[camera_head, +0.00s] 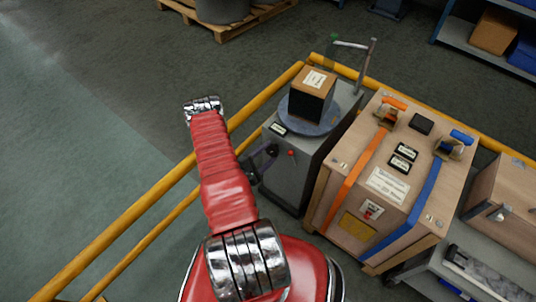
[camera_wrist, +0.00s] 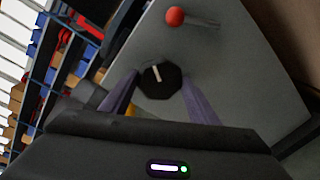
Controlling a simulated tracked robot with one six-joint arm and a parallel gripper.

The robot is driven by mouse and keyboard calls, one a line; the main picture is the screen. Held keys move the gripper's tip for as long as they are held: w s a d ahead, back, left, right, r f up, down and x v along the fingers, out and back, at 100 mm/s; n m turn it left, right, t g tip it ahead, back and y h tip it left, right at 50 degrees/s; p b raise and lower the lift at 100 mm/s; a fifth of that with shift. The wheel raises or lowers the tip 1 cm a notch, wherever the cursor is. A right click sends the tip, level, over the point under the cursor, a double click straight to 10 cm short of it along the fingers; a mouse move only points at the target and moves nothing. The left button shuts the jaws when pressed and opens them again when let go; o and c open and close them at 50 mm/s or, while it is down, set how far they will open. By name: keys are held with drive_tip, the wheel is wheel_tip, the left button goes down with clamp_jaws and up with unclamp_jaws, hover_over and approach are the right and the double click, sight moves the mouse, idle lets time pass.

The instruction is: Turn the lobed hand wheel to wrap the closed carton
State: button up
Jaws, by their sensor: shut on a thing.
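The lobed hand wheel (camera_wrist: 160,80) is black with a pale pointer mark and sits on the grey front panel of the wrapping machine (camera_head: 290,175). My gripper (camera_head: 262,160) reaches the front of this machine from the left. In the wrist view, the purple fingers of my gripper (camera_wrist: 158,92) lie on either side of the wheel, shut on it. The closed carton (camera_head: 312,92), brown with a white label on top, stands upright on the round blue-grey turntable (camera_head: 285,122). In the head view the wheel is small and partly hidden by my gripper.
A red ball-ended lever (camera_wrist: 175,16) is close to the wheel on the same panel. A yellow rail (camera_head: 140,207) runs beneath my arm. A large wooden crate (camera_head: 395,180) with orange and blue straps stands close on the right. A mast (camera_head: 365,65) rises behind the carton. Open floor lies left.

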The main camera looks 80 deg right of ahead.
drive_tip(key=o, duration=1)
drive_tip(key=shift+v, duration=6.9)
drive_tip(key=shift+f, duration=0.15)
